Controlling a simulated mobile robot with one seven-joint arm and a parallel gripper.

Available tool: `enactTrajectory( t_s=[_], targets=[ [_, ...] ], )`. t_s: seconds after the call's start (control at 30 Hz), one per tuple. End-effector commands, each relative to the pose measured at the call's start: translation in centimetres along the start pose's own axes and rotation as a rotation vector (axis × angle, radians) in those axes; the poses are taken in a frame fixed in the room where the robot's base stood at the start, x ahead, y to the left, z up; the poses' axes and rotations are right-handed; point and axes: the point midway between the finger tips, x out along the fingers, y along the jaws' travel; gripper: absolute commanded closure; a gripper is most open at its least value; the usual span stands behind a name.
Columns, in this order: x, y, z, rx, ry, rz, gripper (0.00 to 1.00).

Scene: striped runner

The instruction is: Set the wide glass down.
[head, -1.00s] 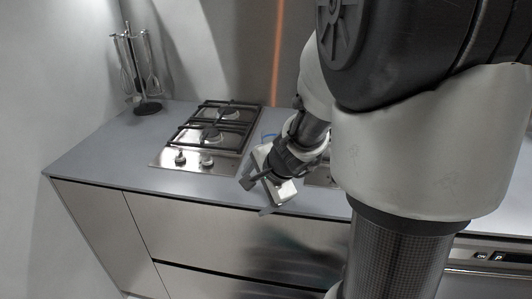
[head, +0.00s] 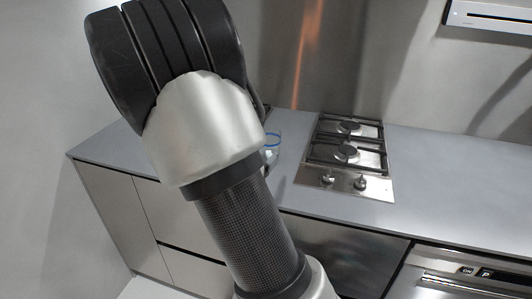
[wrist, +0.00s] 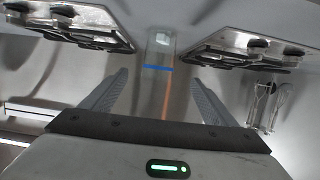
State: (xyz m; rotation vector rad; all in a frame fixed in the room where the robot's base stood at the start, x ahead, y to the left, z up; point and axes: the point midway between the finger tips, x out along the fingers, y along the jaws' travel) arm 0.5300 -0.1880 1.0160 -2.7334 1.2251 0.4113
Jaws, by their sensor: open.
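The wide glass is clear with a blue rim. In the head view the glass (head: 272,148) shows beside my arm, left of the hob, with its left part hidden. It appears to stand upright on the grey counter (head: 430,170). In the wrist view, which is upside down, the glass (wrist: 159,50) is beyond and between the fingertips of my gripper (wrist: 158,76). The fingers are spread with nothing between them, and the glass looks apart from them. My arm hides the gripper in the head view.
In the wrist view one gas hob (wrist: 75,22) is left of the glass and another hob (wrist: 245,48) right of it. A utensil stand (wrist: 264,105) is at the right. In the head view the right hob (head: 346,155) is clear, with bare counter beyond it.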

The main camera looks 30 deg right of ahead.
Motion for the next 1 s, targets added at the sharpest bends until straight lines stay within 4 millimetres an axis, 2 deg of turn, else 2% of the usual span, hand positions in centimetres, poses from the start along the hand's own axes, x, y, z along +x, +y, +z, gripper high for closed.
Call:
enactTrajectory(
  t_s=[0.03, 0.3, 0.4, 0.63, 0.9, 1.0],
  targets=[
    [1.4, 0.2, 0.2, 0.001, 0.002, 0.005, 0.19],
    [7.1, 0.1, 0.2, 0.003, -0.001, 0.003, 0.19],
    [8.4, 0.1, 0.2, 0.003, -0.002, 0.002, 0.19],
    [10.0, 0.1, 0.2, 0.003, -0.002, 0.001, 0.19],
    [13.8, 0.2, 0.3, 0.004, -0.002, 0.001, 0.19],
    [14.5, 0.2, 0.3, 0.003, -0.002, 0.000, 0.19]
  ],
)
